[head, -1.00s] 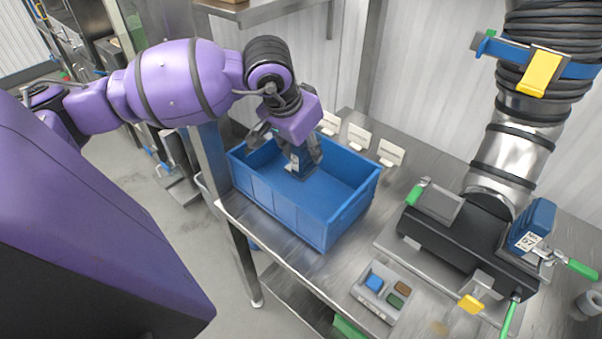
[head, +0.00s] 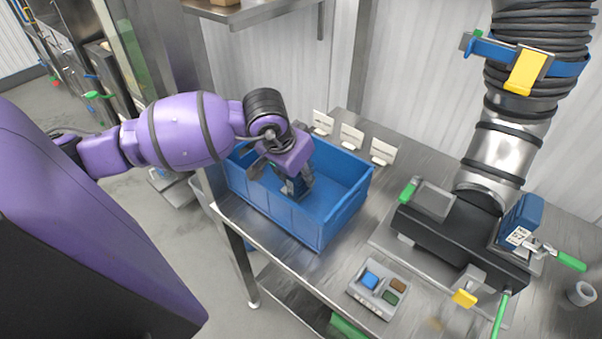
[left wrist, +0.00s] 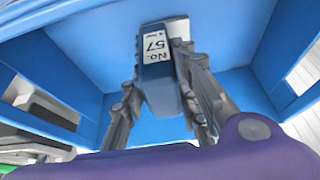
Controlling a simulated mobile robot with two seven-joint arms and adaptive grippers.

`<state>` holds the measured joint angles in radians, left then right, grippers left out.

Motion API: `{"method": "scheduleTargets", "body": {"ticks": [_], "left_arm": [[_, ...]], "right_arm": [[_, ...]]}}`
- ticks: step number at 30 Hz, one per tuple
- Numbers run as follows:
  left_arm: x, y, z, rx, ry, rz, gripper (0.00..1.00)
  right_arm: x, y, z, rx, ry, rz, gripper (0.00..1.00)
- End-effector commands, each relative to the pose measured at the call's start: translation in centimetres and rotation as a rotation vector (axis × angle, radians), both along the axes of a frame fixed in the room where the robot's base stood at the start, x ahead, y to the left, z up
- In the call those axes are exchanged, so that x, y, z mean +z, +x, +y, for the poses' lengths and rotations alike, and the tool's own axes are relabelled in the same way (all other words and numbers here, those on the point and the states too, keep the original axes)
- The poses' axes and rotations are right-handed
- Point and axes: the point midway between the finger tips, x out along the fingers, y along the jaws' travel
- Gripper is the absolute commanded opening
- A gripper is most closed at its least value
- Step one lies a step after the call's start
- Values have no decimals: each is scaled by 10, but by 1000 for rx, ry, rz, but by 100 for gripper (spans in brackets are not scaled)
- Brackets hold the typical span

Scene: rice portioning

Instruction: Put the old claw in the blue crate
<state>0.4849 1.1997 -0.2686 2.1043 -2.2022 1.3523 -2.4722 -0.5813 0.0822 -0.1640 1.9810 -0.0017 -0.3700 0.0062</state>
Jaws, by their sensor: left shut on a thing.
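The blue crate (head: 316,229) stands open on the steel table in the middle of the head view. I cannot tell whether the claw touches the floor. My right gripper is not in view.
A black fixture (head: 455,243) with a similar labelled blue block (head: 521,222) and green-handled clamps stands to the right, under a ribbed silver column (head: 500,155). Several white cards (head: 351,137) stand behind the crate.

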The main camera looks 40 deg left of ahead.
Motion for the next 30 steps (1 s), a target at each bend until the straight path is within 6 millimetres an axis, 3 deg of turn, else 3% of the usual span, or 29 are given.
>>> {"method": "scheduleTargets", "body": {"ticks": [1,5,17,20,30], "left_arm": [[-3,-1,0,0,0,3,31],[-1,0,0,0,0,2,47],[7,0,0,0,0,-2,47],[19,-6,2,-2,4,-1,47],[85,-34,3,-2,4,1,47]], "right_arm": [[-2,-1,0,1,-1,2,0],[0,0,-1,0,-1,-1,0],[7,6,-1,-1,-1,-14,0],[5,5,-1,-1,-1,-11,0],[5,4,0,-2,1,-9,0]]}}
